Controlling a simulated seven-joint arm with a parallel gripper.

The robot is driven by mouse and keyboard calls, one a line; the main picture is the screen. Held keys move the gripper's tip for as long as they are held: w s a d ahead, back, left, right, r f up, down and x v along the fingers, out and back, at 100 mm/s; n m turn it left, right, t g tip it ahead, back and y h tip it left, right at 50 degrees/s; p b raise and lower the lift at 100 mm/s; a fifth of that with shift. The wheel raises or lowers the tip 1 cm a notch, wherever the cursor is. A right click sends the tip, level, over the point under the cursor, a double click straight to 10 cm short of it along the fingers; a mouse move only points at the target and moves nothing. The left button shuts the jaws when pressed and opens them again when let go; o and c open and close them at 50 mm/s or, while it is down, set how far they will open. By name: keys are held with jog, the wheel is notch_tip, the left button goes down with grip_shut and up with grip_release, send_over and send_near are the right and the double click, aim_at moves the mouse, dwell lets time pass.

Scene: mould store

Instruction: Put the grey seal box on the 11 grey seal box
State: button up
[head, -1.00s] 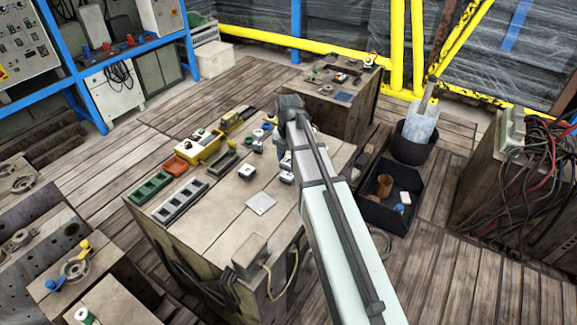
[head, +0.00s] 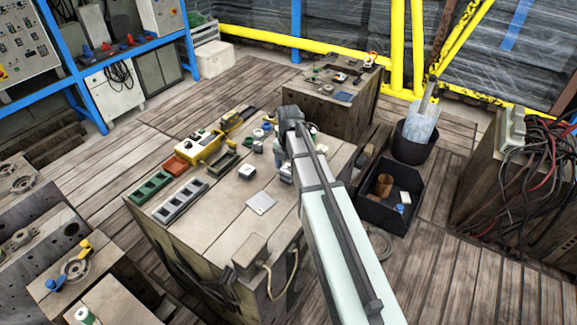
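A small pale grey box with a dark top detail (head: 247,171) sits on the wooden bench (head: 225,222). I cannot tell whether it is one of the grey seal boxes, and no number 11 is readable. Other small pale pieces (head: 285,172) show beside my arm, partly hidden by it. My arm reaches in from the bottom right, and its wrist is over the bench's far right part. My gripper's fingers are hidden behind the wrist, so I cannot see whether they hold anything.
A grey compartment tray (head: 181,201), a green tray (head: 150,187), a yellow device (head: 203,148) and a flat grey plate (head: 261,204) lie on the bench. A black open bin (head: 388,215) stands right of it. A second bench (head: 330,110) stands behind.

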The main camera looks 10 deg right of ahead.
aim_at(289, 168)
jog(key=shift+o, duration=0.2)
jog(key=shift+r, duration=0.1)
notch_tip(289, 168, up, 12)
dwell(0.7)
jog(key=shift+o, duration=0.4)
